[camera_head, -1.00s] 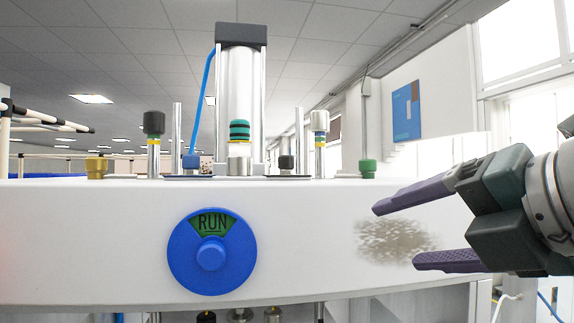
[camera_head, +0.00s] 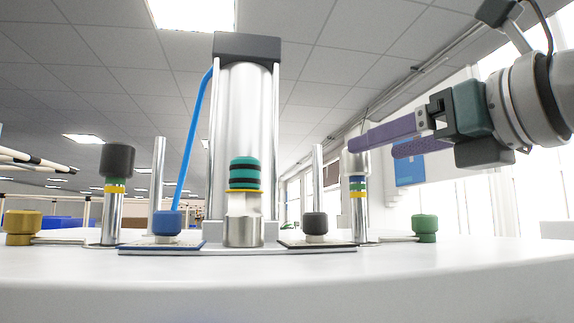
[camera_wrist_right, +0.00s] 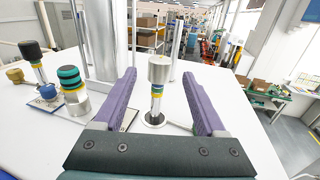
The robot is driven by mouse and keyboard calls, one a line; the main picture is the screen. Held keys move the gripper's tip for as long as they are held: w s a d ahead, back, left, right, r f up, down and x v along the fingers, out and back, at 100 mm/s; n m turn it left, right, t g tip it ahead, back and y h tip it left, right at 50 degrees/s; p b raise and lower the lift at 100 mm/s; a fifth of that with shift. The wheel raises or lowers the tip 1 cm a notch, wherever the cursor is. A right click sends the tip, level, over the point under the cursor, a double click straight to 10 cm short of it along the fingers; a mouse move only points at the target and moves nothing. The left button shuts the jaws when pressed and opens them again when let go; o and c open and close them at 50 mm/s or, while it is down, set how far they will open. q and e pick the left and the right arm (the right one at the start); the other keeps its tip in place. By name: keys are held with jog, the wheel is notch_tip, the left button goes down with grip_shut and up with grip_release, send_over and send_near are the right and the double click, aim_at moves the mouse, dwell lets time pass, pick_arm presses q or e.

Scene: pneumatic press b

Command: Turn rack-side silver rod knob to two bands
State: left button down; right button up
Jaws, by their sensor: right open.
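A silver cylindrical knob (camera_head: 357,163) tops the right-hand silver rod of the press; it also shows in the right wrist view (camera_wrist_right: 159,66). Green, blue, white and yellow bands (camera_head: 357,186) show below it. My right gripper (camera_head: 373,146) is open, its purple fingers pointing left at knob height. In the right wrist view my right gripper (camera_wrist_right: 158,76) has the silver knob between its fingertips, with gaps on both sides. A second rod at the left carries a black knob (camera_head: 117,160) above green and yellow bands. My left gripper is out of view.
The tall press cylinder (camera_head: 243,130) stands centre, with a teal and black striped knob (camera_head: 244,174) in front. Low blue (camera_head: 167,223), black (camera_head: 315,224), green (camera_head: 425,228) and yellow (camera_head: 23,226) knobs stand on the white table (camera_head: 300,285). The table's right part is clear.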

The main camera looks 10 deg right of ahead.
jog(key=x, duration=0.9)
jog(key=shift+p, duration=0.45)
jog(key=shift+w+a, duration=0.1)
jog(key=shift+w, duration=0.05)
grip_shut()
